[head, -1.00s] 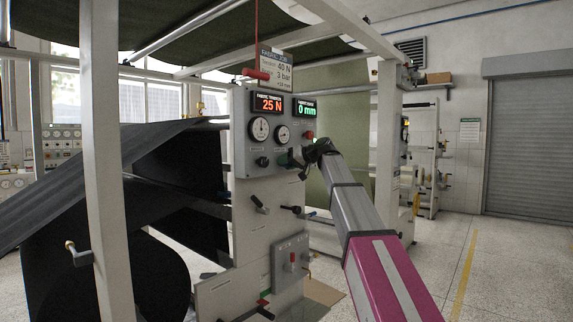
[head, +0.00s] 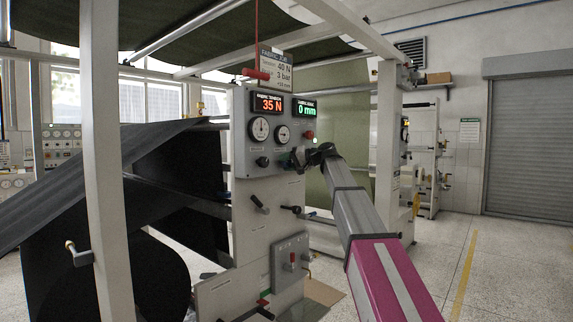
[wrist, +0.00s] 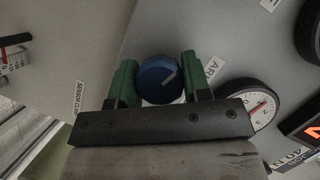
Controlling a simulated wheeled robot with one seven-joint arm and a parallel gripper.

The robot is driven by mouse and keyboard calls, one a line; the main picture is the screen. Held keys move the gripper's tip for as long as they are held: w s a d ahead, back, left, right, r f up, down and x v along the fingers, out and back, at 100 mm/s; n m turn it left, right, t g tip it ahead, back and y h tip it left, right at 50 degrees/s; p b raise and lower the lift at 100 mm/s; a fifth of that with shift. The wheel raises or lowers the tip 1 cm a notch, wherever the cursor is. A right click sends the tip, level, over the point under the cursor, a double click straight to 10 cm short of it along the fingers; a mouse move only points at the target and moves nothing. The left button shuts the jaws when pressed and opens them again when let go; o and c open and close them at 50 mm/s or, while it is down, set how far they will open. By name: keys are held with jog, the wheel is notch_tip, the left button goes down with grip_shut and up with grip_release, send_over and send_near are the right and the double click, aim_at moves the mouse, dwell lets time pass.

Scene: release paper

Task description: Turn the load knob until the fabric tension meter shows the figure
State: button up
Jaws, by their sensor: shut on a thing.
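The fabric tension meter (head: 267,104) on the grey panel shows 35 N in orange digits. A card (head: 272,62) above it reads 40 N and 3 bar. My gripper (head: 298,158) is at the right part of the panel, below the green display. In the wrist view, the green fingers of my gripper (wrist: 155,85) are on either side of a blue knob (wrist: 157,72) and shut on it. The knob has a pale pointer line. A label beside it is partly hidden and shows "AR". The knob is hidden behind my gripper in the head view.
A second display (head: 307,110) reads 0 mm. Two round gauges (head: 260,129) sit below the displays, with a black knob (head: 262,162) under them. A red button (head: 309,135) is close above my gripper. A white post (head: 108,170) stands at the left front. Floor at right is clear.

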jog(key=o, duration=0.9)
jog(key=shift+o, duration=0.2)
jog(key=v, duration=1.1)
jog(key=s+d+f+m+h, duration=0.1)
jog(key=s+f+h, duration=0.1)
jog(key=f, duration=1.1)
jog(key=s+d+f+m+g+h, duration=0.1)
jog(key=s+d+f+h, duration=0.15)
jog(key=f, duration=1.05)
jog(key=s+d+f+m+h, duration=0.1)
jog(key=s+f+h, duration=0.2)
jog(key=f, duration=1)
jog(key=s+d+f+g+h, duration=0.2)
jog(key=s+d+f+h, duration=0.1)
jog(key=s+f, duration=0.8)
jog(key=s+d+f+g+h, duration=0.2)
jog(key=s+d+f+h, duration=0.2)
jog(key=s+f, duration=0.8)
notch_tip(320, 180, down, 5)
jog(key=shift+d+r, duration=0.2)
jog(key=shift+d, duration=0.7)
